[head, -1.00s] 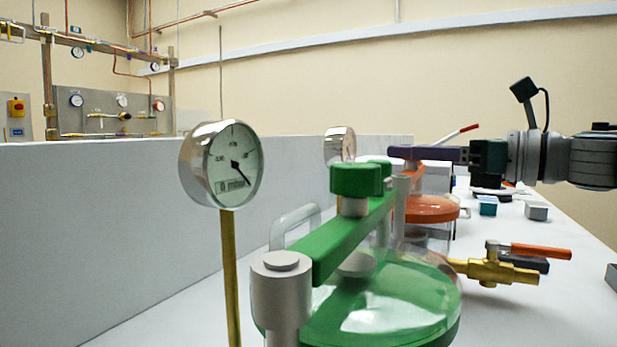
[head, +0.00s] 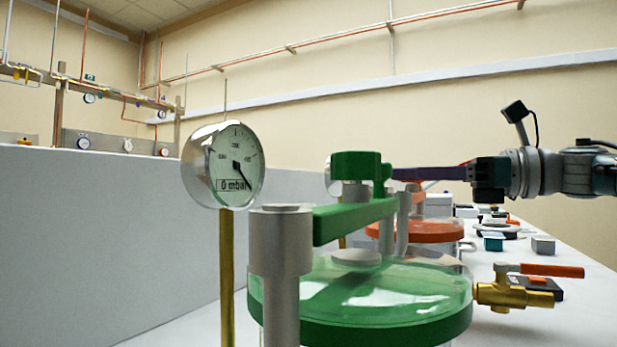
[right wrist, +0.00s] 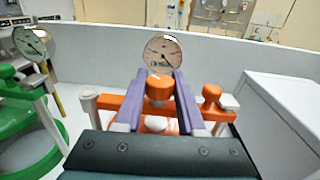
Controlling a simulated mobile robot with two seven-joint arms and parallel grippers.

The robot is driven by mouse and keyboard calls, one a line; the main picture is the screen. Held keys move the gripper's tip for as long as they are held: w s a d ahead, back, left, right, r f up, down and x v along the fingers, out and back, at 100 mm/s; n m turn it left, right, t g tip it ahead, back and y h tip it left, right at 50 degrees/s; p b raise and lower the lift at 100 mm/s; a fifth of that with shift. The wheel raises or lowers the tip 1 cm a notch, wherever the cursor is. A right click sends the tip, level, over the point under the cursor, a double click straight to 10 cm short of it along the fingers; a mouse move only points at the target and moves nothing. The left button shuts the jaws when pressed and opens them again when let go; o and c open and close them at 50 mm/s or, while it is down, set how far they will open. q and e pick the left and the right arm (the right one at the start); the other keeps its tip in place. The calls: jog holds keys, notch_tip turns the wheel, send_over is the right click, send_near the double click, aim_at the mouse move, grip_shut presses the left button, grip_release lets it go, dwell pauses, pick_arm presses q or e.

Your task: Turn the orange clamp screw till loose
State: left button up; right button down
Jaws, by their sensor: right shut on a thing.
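In the right wrist view the orange clamp screw (right wrist: 159,87) has a round knob between the two purple fingers of my right gripper (right wrist: 158,80), which are shut on it. The screw stands on an orange clamp bar (right wrist: 112,103) over a vessel. In the head view my right gripper (head: 408,174) reaches in from the right, and the green clamp's knob (head: 357,166) hides its fingertips and the orange screw. The orange lid (head: 440,232) shows behind the green lid (head: 385,305). My left gripper is in neither view.
A pressure gauge (head: 226,165) on a brass stem stands left of the green vessel; another gauge (right wrist: 162,52) stands behind the orange clamp. A brass valve (head: 512,292) with an orange handle juts right. A white box (right wrist: 285,110) stands right in the wrist view. Small blocks lie farther back.

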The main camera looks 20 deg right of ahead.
jog(key=c, duration=0.5)
grip_release()
jog(key=shift+s+d, duration=0.2)
jog(key=b+v, duration=0.1)
jog(key=v, duration=0.8)
jog(key=shift+s+b, duration=0.15)
jog(key=shift+b, duration=0.15)
jog(key=shift+r, duration=0.1)
